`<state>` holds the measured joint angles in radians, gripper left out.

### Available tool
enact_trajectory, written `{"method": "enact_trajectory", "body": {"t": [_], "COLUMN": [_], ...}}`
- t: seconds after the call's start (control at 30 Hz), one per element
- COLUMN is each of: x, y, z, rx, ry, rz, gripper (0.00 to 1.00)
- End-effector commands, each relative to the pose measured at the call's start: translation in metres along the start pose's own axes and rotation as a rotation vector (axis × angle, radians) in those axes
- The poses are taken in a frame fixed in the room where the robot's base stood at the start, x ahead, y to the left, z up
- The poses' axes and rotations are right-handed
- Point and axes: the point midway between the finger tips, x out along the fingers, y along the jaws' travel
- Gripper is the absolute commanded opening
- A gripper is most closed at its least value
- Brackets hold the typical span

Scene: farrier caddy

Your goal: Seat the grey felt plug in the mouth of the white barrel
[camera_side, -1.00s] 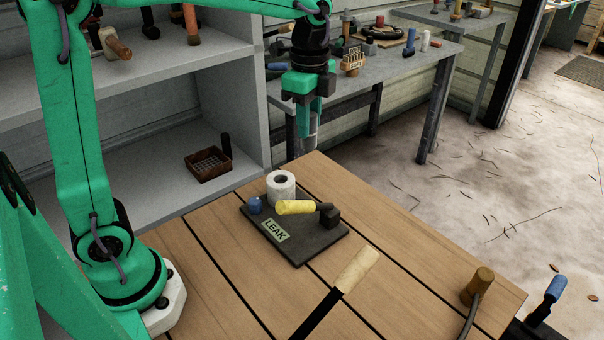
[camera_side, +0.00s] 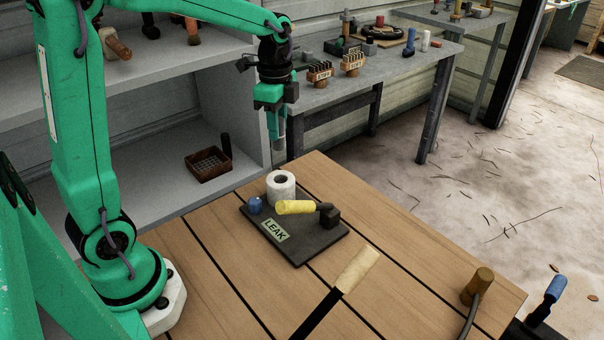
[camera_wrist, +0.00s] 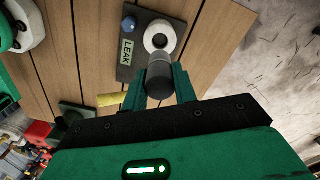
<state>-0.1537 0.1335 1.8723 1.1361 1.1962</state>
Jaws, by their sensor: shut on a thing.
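The white barrel (camera_side: 281,187) stands upright on the dark board marked LEAK, with its round dark mouth facing up. It also shows in the wrist view (camera_wrist: 160,31). My gripper (camera_side: 279,130) is above the barrel and clear of it. It is shut on the grey felt plug (camera_wrist: 160,78), a dark grey cylinder held between the green fingers. In the side view the plug (camera_side: 280,147) hangs below the fingertips, with a gap down to the barrel. In the wrist view the plug's end overlaps the barrel's near rim.
The board (camera_side: 305,249) lies on the wooden table (camera_side: 215,250). A blue knob (camera_side: 254,205) and a yellow-handled lever (camera_side: 296,207) sit beside the barrel. A tool with a pale handle (camera_side: 357,269) lies toward the front. A shelf unit (camera_side: 150,155) stands behind.

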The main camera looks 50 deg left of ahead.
Motion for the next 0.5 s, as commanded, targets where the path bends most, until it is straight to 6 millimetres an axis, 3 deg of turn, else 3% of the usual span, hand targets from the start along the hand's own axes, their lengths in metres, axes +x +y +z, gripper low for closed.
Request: {"method": "enact_trajectory", "body": {"t": [0.5], "x": [0.0041], "y": [-0.0002], "z": [0.0000], "rx": [0.000], "ry": [0.000], "rz": [0.000], "gripper": [0.00]}}
